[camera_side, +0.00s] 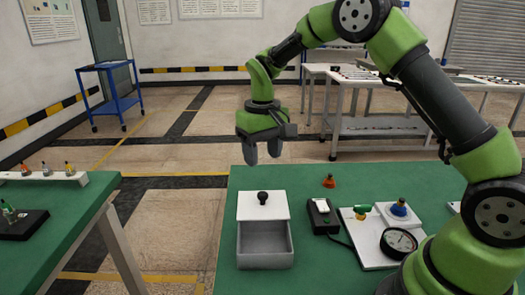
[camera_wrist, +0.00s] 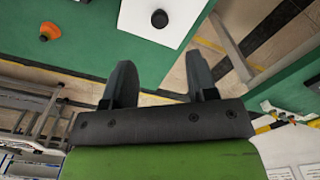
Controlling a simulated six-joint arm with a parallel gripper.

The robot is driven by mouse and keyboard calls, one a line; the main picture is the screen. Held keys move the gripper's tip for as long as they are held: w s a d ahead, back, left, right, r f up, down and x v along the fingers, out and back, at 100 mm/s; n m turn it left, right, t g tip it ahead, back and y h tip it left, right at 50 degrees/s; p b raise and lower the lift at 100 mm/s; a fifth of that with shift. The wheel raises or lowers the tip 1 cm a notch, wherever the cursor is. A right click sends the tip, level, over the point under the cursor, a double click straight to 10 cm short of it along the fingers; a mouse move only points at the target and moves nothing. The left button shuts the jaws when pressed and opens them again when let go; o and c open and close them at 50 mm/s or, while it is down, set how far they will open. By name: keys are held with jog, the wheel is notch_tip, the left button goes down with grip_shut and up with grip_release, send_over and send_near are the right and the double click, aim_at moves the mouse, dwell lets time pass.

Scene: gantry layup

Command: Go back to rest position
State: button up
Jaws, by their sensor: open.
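My gripper (camera_side: 262,153) hangs with its fingers pointing down, above and behind the far left edge of the green table (camera_side: 350,180) in the side view. Its two dark fingers are apart with nothing between them. In the wrist view my gripper (camera_wrist: 163,85) is also open and empty, and the floor and table edge show past it.
On the table stand a white box (camera_side: 265,243) with a black-knobbed lid, an orange cone-shaped piece (camera_side: 329,181), a black switch box (camera_side: 322,215), a white board (camera_side: 368,250) with a dial gauge (camera_side: 398,242), and a blue piece (camera_side: 399,208). A second green table (camera_side: 70,215) is at left.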

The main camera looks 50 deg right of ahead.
jog(key=shift+r, duration=0.2)
jog(key=s+a+r+t, duration=0.3)
jog(key=s+r, duration=0.7)
jog(key=r, duration=0.3)
jog(key=s+a+r+m+t+y, duration=0.1)
jog(key=s+t, duration=0.3)
jog(key=s, duration=0.9)
jog(key=shift+s+a+m+y, duration=0.2)
jog(key=shift+a+m+y, duration=0.2)
jog(key=shift+a+y, duration=0.1)
